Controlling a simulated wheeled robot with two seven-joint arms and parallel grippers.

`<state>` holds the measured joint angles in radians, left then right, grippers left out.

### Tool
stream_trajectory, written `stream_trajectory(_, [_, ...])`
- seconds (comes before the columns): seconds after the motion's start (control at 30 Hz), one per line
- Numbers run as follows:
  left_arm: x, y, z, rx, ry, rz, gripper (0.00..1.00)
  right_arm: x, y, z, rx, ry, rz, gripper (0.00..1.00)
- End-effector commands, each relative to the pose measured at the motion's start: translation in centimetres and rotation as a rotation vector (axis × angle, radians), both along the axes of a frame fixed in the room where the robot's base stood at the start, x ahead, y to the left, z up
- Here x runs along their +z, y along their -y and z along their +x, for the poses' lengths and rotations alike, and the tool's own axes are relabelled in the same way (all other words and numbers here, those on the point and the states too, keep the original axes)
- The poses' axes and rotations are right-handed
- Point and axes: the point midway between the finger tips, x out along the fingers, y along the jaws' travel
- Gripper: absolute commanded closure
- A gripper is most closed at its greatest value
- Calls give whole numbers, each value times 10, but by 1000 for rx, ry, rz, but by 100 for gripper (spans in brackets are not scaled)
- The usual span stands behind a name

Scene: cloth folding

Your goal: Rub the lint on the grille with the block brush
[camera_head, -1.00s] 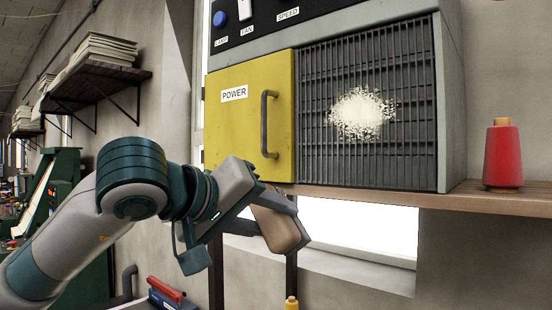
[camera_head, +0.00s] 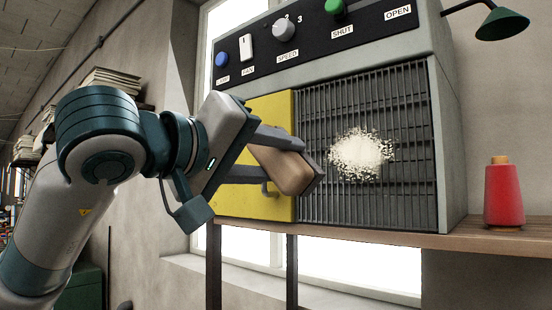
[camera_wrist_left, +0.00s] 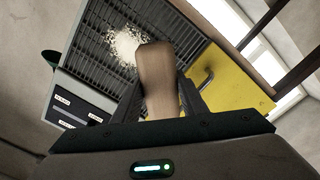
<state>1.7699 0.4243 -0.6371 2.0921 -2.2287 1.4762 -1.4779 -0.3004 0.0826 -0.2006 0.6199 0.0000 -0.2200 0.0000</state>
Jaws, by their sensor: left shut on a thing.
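My left gripper (camera_head: 298,158) is shut on the block brush (camera_head: 284,172), a brown wooden block held between its two fingers. The block also shows between the fingers in the left wrist view (camera_wrist_left: 158,80). Its bristles cannot be made out. The brush is in front of the yellow door's right side, just left of the lint. The lint (camera_head: 361,155) is a whitish speckled patch near the middle of the dark slatted grille (camera_head: 402,195); it also shows in the left wrist view (camera_wrist_left: 124,45). A gap shows between brush and lint. My right gripper is not in view.
The yellow door (camera_head: 262,209) with its handle is left of the grille, partly hidden by my gripper. Above is a control panel (camera_head: 310,42) with knobs and a switch. A red thread cone (camera_head: 504,196) stands right on the wooden shelf (camera_head: 470,240). A green lamp (camera_head: 502,22) hangs upper right.

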Motion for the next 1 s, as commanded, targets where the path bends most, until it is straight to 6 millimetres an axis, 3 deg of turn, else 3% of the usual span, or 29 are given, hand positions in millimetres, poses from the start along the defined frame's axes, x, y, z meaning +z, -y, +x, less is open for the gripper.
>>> stream_trajectory(1.0, [0, 35, 48, 0, 0, 0, 79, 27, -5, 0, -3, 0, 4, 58])
